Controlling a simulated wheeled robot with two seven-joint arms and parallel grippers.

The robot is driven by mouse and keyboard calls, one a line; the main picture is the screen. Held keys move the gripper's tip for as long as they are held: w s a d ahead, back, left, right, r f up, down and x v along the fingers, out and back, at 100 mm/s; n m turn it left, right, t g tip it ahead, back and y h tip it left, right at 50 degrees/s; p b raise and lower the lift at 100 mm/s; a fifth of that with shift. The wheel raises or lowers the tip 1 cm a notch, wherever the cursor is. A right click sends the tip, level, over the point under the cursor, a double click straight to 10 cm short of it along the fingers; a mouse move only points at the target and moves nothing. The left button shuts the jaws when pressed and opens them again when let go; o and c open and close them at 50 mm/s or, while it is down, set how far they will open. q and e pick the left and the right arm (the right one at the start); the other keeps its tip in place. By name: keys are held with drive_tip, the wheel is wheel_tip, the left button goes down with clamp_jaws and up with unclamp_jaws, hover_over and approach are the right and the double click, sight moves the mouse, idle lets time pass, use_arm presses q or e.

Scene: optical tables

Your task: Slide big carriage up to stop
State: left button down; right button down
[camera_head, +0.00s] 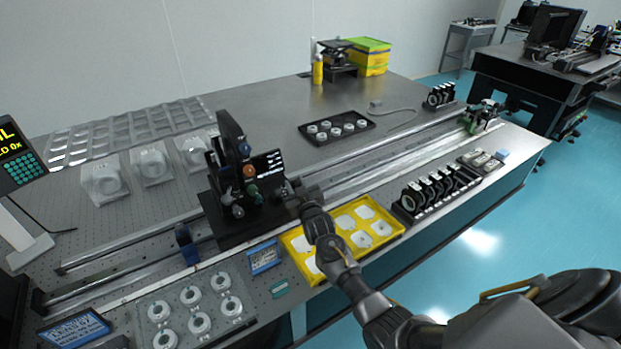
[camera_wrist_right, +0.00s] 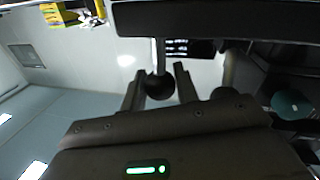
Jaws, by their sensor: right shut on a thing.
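The big carriage (camera_head: 228,222) is a black plate across the long rails, with a tall black upright and coloured knobs. My right gripper (camera_head: 303,199) is at the carriage's right side. In the right wrist view, the fingers (camera_wrist_right: 167,78) are shut on a black ball knob (camera_wrist_right: 159,88) on a thin metal stem. The knob is hidden in the head view. A dark blue block (camera_head: 187,243) stands on the rails left of the carriage, with a gap between them; it may be the stop. My left gripper is not in view.
A yellow tray (camera_head: 296,243) lies close under my right forearm. A black rack of round optics (camera_head: 432,192) stands right of it. White ring parts (camera_head: 191,295) lie front left.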

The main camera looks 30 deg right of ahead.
sight(283, 203)
drive_tip(key=shift+s+a, duration=0.15)
drive_tip(key=shift+a, duration=2.25)
drive_tip(key=c, duration=1.1)
unclamp_jaws()
drive_tip(key=shift+s, duration=0.1)
drive_tip(key=shift+s+a+b, duration=0.2)
drive_tip(key=shift+s+a, duration=0.05)
drive_tip(key=shift+s, duration=1.5)
drive_tip(key=shift+s+a+b, duration=0.25)
drive_tip(key=shift+s, duration=1.5)
drive_tip(key=shift+s+a+b, duration=0.2)
drive_tip(key=shift+s+a, duration=0.05)
drive_tip(key=shift+s, duration=1.5)
